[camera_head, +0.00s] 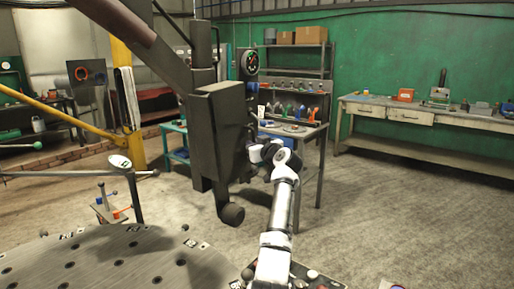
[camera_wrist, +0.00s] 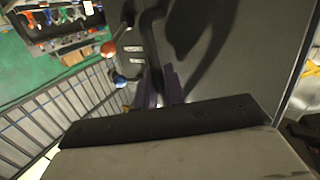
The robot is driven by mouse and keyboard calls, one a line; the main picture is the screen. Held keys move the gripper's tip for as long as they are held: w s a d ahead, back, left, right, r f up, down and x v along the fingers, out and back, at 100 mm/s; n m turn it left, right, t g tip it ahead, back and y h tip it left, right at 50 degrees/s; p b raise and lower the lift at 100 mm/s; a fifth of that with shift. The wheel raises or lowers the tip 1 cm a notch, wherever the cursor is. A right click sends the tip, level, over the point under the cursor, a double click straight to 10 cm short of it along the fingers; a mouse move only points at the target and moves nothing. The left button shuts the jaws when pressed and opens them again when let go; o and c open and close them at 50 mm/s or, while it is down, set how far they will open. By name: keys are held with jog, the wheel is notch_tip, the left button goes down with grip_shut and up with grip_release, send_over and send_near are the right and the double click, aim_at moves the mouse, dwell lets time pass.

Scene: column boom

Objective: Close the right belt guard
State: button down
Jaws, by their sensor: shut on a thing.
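The column machine's dark grey boxy housing (camera_head: 222,135) hangs in the middle of the head view. I take it for the belt guard, but cannot tell whether it stands open or shut. In the wrist view a broad flat grey panel (camera_wrist: 235,45) fills the upper right. A dark curved handle (camera_wrist: 148,35) stands out from it and casts a shadow on it. My gripper (camera_wrist: 160,82) is shut on the handle's lower end, its two dark fingers on either side. In the head view my white arm reaches up to the housing's right side and hides the fingertips.
A small table (camera_head: 292,130) with tools stands just behind my arm. A perforated metal table (camera_head: 100,260) is at the front left. A long workbench (camera_head: 420,115) runs along the green wall. The floor (camera_head: 390,205) at right is mostly clear.

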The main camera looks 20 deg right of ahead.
jog(key=shift+w, duration=0.3)
jog(key=shift+r, duration=0.2)
jog(key=c, duration=1.8)
grip_release()
jog(key=shift+w, duration=0.1)
jog(key=shift+o, duration=1.1)
jog(key=shift+w, duration=0.1)
jog(key=shift+a+f, duration=0.1)
jog(key=shift+f, duration=0.1)
